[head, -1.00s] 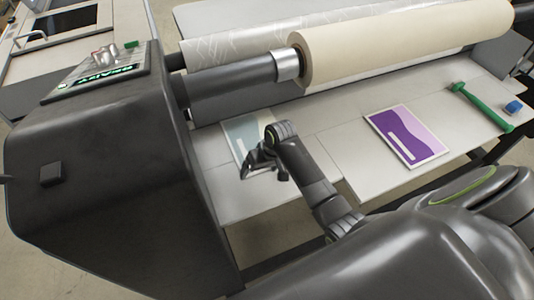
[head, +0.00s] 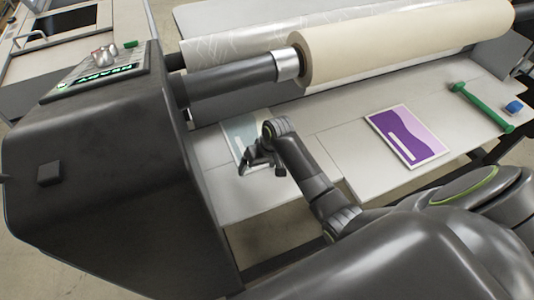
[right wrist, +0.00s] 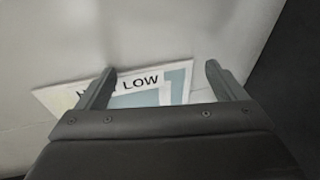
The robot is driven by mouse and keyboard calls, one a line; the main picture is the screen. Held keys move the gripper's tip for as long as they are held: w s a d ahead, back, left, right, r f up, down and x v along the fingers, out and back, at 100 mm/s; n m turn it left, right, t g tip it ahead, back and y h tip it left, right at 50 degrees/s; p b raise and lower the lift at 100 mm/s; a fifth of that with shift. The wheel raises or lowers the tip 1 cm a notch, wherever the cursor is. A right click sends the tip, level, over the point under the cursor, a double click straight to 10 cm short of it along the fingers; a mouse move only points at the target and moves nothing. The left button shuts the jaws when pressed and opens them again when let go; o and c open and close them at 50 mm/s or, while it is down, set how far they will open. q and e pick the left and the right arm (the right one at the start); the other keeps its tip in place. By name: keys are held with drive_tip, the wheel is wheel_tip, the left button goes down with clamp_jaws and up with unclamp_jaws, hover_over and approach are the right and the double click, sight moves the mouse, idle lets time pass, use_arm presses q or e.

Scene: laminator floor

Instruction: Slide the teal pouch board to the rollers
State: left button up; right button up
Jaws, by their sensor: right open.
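The teal pouch board (head: 238,131) lies flat on the light grey feed table, below the rollers at the left. My right gripper (head: 250,168) is over its near part and hides some of it. In the right wrist view the board (right wrist: 150,99) shows lettering ending in "LOW" between and beyond the two spread fingers (right wrist: 161,70). The right gripper is open and holds nothing; I cannot tell whether it touches the board. The rollers (head: 225,77) run behind the board, beside a large cream roll (head: 390,40). My left gripper is out of view.
A purple board (head: 408,137) lies to the right on the table. A green-handled tool (head: 482,107) and a small blue block (head: 514,106) are at the far right. The dark machine housing (head: 100,170) with a lit panel stands close at left.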

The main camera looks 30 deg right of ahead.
drive_tip(key=shift+w+b, duration=0.3)
drive_tip(key=shift+w, duration=0.5)
drive_tip(key=shift+s+f+p, duration=0.15)
drive_tip(key=shift+s+p, duration=0.4)
drive_tip(key=shift+s, duration=0.15)
idle(0.4)
drive_tip(key=a+v, duration=0.1)
drive_tip(key=v, duration=0.5)
drive_tip(key=shift+s+a+r, duration=0.15)
drive_tip(key=shift+s+r, duration=0.1)
drive_tip(key=shift+s, duration=0.05)
idle(0.6)
